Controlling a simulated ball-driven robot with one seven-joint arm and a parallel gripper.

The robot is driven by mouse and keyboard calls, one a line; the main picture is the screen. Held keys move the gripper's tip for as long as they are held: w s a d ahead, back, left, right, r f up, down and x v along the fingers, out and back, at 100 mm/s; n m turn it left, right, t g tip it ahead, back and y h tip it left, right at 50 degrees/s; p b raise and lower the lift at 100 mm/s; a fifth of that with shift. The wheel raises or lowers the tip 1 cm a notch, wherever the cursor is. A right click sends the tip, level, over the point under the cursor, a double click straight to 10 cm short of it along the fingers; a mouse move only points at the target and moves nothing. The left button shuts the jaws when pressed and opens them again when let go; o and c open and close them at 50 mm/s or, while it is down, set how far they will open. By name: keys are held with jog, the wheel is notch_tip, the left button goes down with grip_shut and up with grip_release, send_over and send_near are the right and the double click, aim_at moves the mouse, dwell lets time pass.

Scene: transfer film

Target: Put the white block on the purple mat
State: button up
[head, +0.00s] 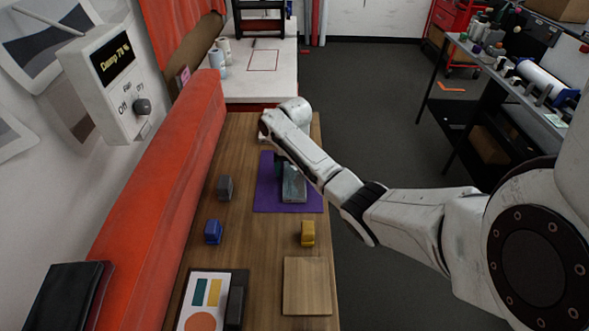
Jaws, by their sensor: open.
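The purple mat (265,197) lies flat on the wooden table, partly covered by my arm. A pale grey, block-like shape (293,186) shows over the mat, just below my forearm. I cannot tell whether it is the white block. No other clearly white block shows on the table. My gripper (281,163) is only partly visible, as a dark shape beneath the forearm at the mat's upper part. It is open. My forearm hides its fingertips, and I cannot tell whether it touches the pale shape.
A grey block (225,188), a blue block (213,232) and a yellow block (307,233) stand on the table (258,255). A square wooden board (307,286) and a printed card (206,299) lie nearer. A red padded barrier (165,190) runs along the left.

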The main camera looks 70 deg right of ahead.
aim_at(295, 172)
notch_tip(295, 172, up, 12)
jog(key=shift+r+p, duration=0.15)
jog(key=shift+p, duration=0.25)
